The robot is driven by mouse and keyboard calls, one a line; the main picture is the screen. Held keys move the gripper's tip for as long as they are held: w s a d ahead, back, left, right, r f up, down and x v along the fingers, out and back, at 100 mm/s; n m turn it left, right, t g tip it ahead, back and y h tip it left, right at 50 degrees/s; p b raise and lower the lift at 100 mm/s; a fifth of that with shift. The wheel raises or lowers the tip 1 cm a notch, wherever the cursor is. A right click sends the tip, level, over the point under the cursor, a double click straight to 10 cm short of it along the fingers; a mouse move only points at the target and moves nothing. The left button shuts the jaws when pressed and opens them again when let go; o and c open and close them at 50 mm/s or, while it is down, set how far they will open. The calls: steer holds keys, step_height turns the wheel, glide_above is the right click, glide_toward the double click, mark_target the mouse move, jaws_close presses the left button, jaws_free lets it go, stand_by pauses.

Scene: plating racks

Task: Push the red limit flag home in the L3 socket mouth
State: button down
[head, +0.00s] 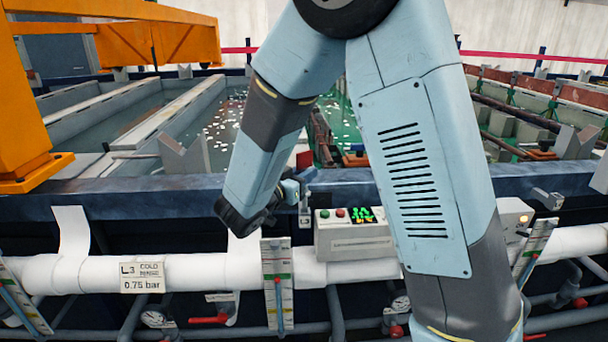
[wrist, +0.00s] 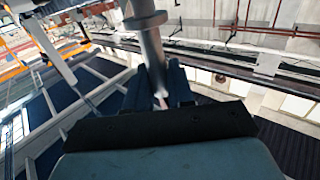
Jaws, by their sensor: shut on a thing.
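The red limit flag (head: 304,158) shows as a small red plate just above my gripper (head: 298,188) in the head view. My gripper is shut on the flag's stem, and its fingers hide much of it. The L3 socket (head: 304,221), a small grey fitting with an L3 tag, is at the tank's front rim, just below the fingers. I cannot tell how far the stem sits in the mouth. In the wrist view a grey stem with a round collar (wrist: 145,20) runs up from between the dark fingers (wrist: 160,88).
A grey control box (head: 357,232) with a green display stands right of the socket. A white pipe (head: 190,272) with an L3 cold rinse sign runs below. An orange gantry (head: 25,110) stands at the left. Open tanks (head: 150,115) lie behind the dark rim.

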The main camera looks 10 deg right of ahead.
steer(key=shift+f, duration=2.4)
stand_by(0.6)
steer(key=c, duration=0.9)
jaws_free()
steer(key=v, duration=1.4)
steer(key=shift+w+f, duration=0.1)
steer(key=shift+w, duration=0.05)
